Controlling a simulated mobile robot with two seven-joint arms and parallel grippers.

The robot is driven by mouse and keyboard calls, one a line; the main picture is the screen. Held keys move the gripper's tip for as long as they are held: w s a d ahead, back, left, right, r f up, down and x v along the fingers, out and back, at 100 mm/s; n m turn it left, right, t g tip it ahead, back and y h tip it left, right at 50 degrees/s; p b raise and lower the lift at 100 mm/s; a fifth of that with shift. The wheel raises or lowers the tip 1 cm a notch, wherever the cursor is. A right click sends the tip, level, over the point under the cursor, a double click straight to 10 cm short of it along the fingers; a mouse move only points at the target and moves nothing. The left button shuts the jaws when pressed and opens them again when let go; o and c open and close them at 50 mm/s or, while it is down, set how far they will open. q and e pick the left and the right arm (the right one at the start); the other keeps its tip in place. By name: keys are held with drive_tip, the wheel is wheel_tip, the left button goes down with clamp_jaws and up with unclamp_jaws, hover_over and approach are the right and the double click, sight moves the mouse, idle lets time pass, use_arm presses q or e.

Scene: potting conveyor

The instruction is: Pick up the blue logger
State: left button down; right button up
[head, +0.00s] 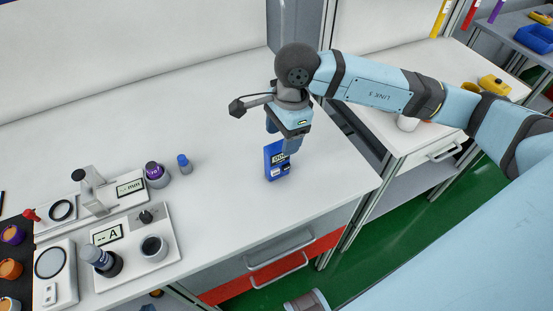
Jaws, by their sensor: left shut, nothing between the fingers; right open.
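The blue logger (276,165) stands upright on the white bench top, near its right front part. It has a small display near its top and lighter details on its front. My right gripper (281,140) is open, pointing down at the top of the logger. One finger overlaps the logger's upper right edge in the picture; the other is just above its upper left. I cannot tell whether either finger touches it. My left gripper is not in view.
Left on the white bench (225,210) are a small blue-capped bottle (184,163), a purple-topped round item (156,174) and instrument panels (135,247). The bench's right edge and a gap lie right of the logger. Bench around the logger is clear.

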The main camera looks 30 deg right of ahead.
sight(277, 146)
drive_tip(key=shift+w+a+f, duration=0.15)
drive_tip(key=shift+a+f, duration=0.05)
drive_tip(key=shift+f, duration=0.85)
drive_tip(key=shift+w+a+f, duration=0.1)
drive_tip(key=shift+a+f, duration=0.1)
drive_tip(key=shift+f, duration=0.8)
drive_tip(key=shift+w+a+f, duration=0.15)
drive_tip(key=shift+a+f, duration=0.05)
drive_tip(key=shift+f, duration=0.85)
drive_tip(key=shift+c, duration=0.4)
drive_tip(key=c, duration=1)
